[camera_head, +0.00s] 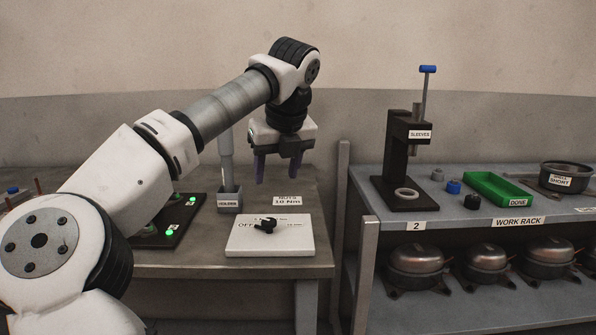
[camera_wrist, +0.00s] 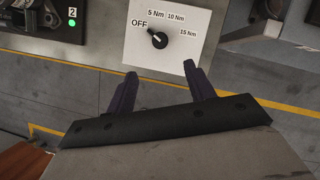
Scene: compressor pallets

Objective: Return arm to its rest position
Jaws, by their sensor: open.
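My arm stretches from the lower left over the left table in the head view. My gripper (camera_head: 274,176) hangs with its fingers pointing down, above the white dial panel (camera_head: 297,238). Its two dark purple fingers are apart with nothing between them. In the wrist view my gripper (camera_wrist: 158,84) is also open and empty. The dial panel (camera_wrist: 196,48) there is marked OFF, 5 Nm, 10 Nm and 15 Nm. Its black knob (camera_wrist: 158,38) is apart from the fingers; its pointer seems turned toward OFF.
A grey holder (camera_head: 229,202) with an upright tool stands left of the panel. A black board (camera_head: 172,222) with green lights lies behind my arm. The work rack (camera_head: 470,222) at right bears a black press (camera_head: 396,160), a green tray (camera_head: 497,188) and a dark pan (camera_head: 566,177), with compressors below.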

